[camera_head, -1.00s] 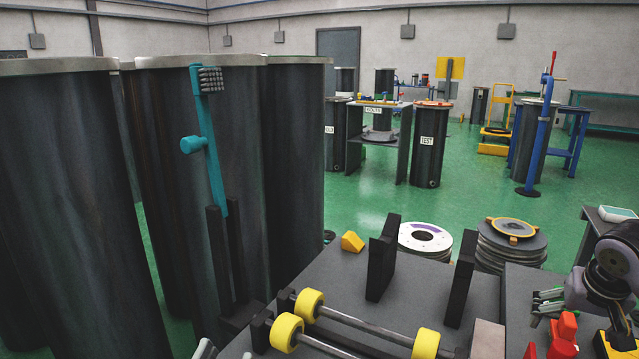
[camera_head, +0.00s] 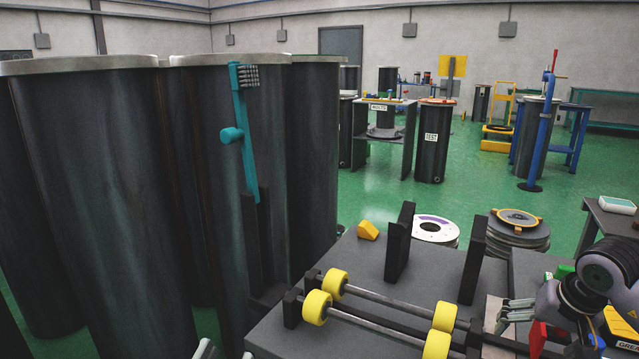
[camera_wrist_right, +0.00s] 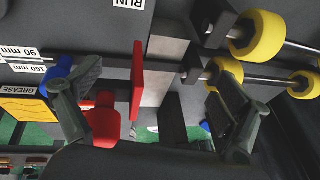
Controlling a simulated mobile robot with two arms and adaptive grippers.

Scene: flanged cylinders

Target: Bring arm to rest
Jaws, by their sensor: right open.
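My right gripper (camera_head: 516,314) is at the lower right of the head view, over the right end of the grey bench (camera_head: 375,263). In the right wrist view its two dark fingers (camera_wrist_right: 146,98) stand wide apart. A red upright plate (camera_wrist_right: 137,82) and a red rounded part (camera_wrist_right: 102,124) show in the gap between them, and neither finger grips them. My left gripper (camera_head: 206,348) shows only as a small grey tip at the bottom edge of the head view, left of the bench. The rest of it is out of view.
Yellow rollers (camera_head: 317,307) on steel shafts lie along the bench front, with dark upright plates (camera_head: 399,243) behind. Large dark cylinders (camera_head: 105,200) crowd the left.

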